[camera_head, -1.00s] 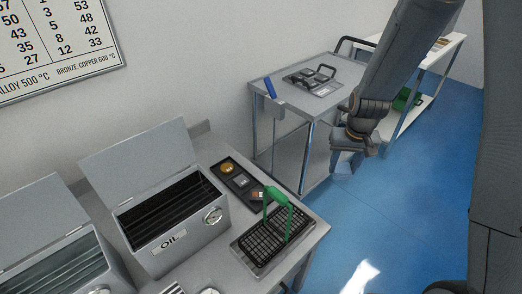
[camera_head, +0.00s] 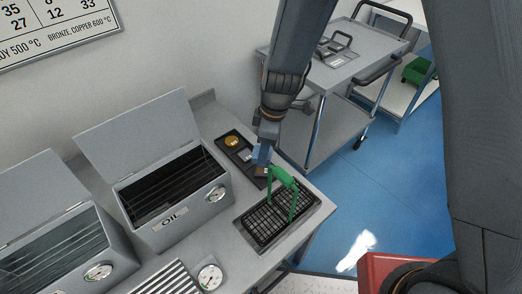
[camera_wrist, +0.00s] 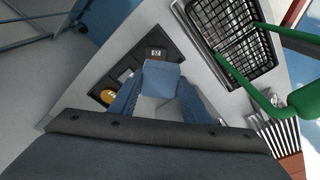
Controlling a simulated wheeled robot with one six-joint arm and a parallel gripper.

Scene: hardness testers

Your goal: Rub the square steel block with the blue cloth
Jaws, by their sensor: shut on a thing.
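My gripper (camera_head: 262,155) is shut on the blue cloth (camera_wrist: 162,73) and holds it over the dark sample tray (camera_head: 225,146), near its middle and right compartments. I cannot tell whether the cloth touches any block.
A black wire basket (camera_head: 265,222) with a green handle (camera_head: 284,179) stands close in front of the tray. The open oil tank (camera_head: 188,212) is to the left. A metal cart (camera_head: 375,45) stands behind, with blue floor beyond the bench.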

